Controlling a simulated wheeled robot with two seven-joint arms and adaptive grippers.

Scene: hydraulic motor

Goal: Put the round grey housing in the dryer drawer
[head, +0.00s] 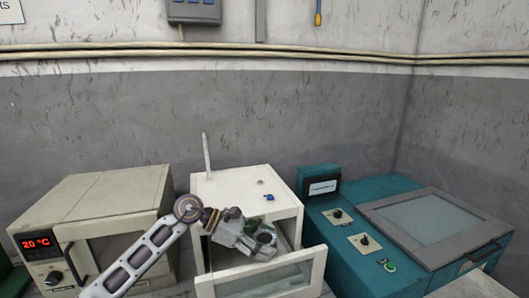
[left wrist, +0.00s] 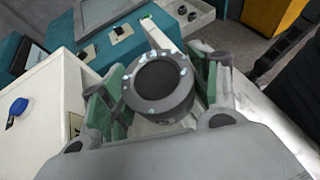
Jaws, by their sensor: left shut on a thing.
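The round grey housing (left wrist: 160,84) sits between the green finger pads of my left gripper (left wrist: 158,100) in the left wrist view. It is a short dark grey cylinder with pale spots around its rim. In the head view my left gripper (head: 258,240) is shut on it, over the open drawer (head: 265,280) of the white dryer (head: 240,188). The housing is mostly hidden by the gripper there. I cannot tell whether it touches the drawer floor. My right gripper is not in view.
A beige oven (head: 110,205) with a red 20 °C display stands to the left. A teal machine (head: 335,230) with knobs and a grey-framed lid (head: 430,215) stands close on the right. A blue knob (head: 268,197) is on the dryer's top.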

